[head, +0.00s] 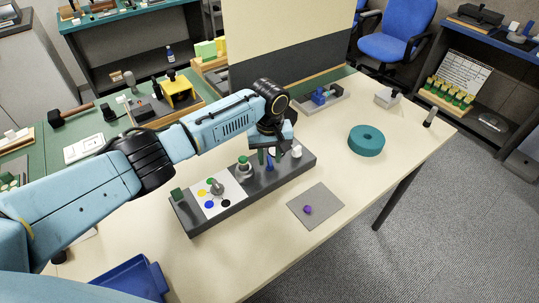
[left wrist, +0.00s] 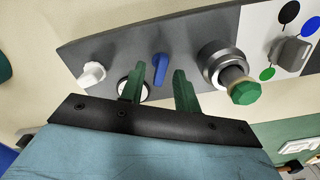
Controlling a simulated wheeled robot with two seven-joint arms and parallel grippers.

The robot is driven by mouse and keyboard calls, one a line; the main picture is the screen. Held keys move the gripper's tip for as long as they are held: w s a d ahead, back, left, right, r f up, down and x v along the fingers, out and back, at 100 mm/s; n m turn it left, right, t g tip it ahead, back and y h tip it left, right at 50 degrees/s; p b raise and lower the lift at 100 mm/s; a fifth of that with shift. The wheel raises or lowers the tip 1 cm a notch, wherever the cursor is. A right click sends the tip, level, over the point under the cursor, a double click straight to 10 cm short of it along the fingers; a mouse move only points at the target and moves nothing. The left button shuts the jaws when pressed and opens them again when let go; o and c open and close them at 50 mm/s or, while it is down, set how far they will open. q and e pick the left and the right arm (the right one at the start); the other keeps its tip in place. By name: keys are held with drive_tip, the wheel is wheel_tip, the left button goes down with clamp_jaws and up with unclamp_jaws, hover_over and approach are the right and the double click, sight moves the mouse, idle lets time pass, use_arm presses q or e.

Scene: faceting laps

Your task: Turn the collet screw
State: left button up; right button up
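A dark grey panel block (head: 190,219) lies on the pale table and carries several controls. They include a blue lever-like part (left wrist: 160,66), a metal collar with a green hex-ended knob (left wrist: 243,91), a white knob (left wrist: 92,74) and a round white-faced dial (left wrist: 140,92). I cannot tell for sure which is the collet screw. My left gripper (left wrist: 158,92) is open above the panel. In the left wrist view, the blue part shows between its green fingers, with gaps either side. The dial is partly hidden by a finger. My right gripper is not in view.
A card with coloured dots and a grey selector knob (head: 217,187) is left of the hex knob (head: 244,163). A grey mat (head: 325,194) with a small purple piece (head: 308,210), a teal disc (head: 366,140) and a blue tray (head: 120,279) lie around. The right front table is clear.

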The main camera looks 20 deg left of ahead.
use_arm(q)
clamp_jaws()
